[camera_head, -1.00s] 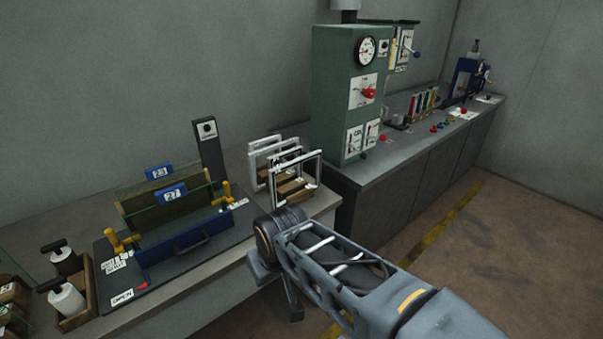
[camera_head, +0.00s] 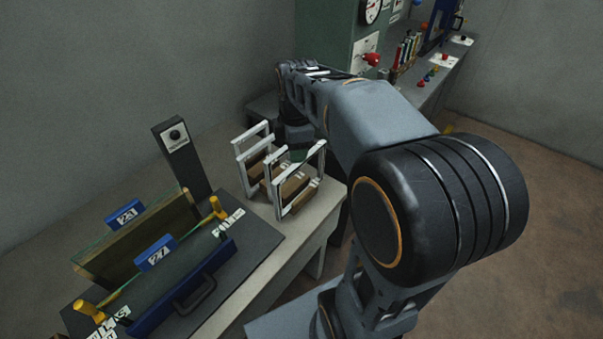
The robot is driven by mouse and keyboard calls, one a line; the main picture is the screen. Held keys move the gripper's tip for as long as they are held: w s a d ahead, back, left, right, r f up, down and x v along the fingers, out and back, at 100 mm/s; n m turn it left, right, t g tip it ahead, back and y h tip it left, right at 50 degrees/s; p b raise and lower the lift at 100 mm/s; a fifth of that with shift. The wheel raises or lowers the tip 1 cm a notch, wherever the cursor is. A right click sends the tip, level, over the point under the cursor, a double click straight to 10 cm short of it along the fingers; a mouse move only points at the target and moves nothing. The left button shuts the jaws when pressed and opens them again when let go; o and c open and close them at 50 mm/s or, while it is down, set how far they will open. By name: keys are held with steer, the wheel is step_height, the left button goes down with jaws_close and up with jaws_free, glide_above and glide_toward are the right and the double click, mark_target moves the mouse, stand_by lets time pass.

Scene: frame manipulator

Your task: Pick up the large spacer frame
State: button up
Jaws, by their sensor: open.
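Several upright, white-edged spacer frames stand in a wooden rack on the bench. The front right frame (camera_head: 321,165) looks the tallest, and a back frame (camera_head: 239,150) stands behind it to the left. I cannot tell for sure which one is the large frame. My gripper (camera_head: 297,133) is at the far end of my arm, just behind and above the frames. It is open, but its fingertips are largely hidden. No frame is seen in its grip.
A dark fixture with blue number plates (camera_head: 155,253) and yellow clamps stands left of the rack. A black post (camera_head: 180,158) rises behind it. A green cabinet with a gauge (camera_head: 335,45) stands close behind my arm. Bare bench top (camera_head: 318,216) shows in front of the rack.

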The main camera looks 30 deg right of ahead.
steer(key=w+d+r+n+g+p, duration=0.1)
steer(key=w+d+r+n+p, duration=0.1)
steer(key=w+d+n, duration=0.4)
steer(key=shift+n, duration=0.6)
steer(key=f, duration=0.2)
steer(key=s+a+f, duration=0.1)
steer(key=f, duration=0.2)
steer(key=a+f, duration=0.1)
steer(key=f, duration=0.2)
steer(key=shift+s+a+f, duration=0.1)
steer(key=shift+s, duration=0.05)
steer(key=shift+f+p, duration=0.85)
steer(key=shift+f, duration=1.75)
jaws_close()
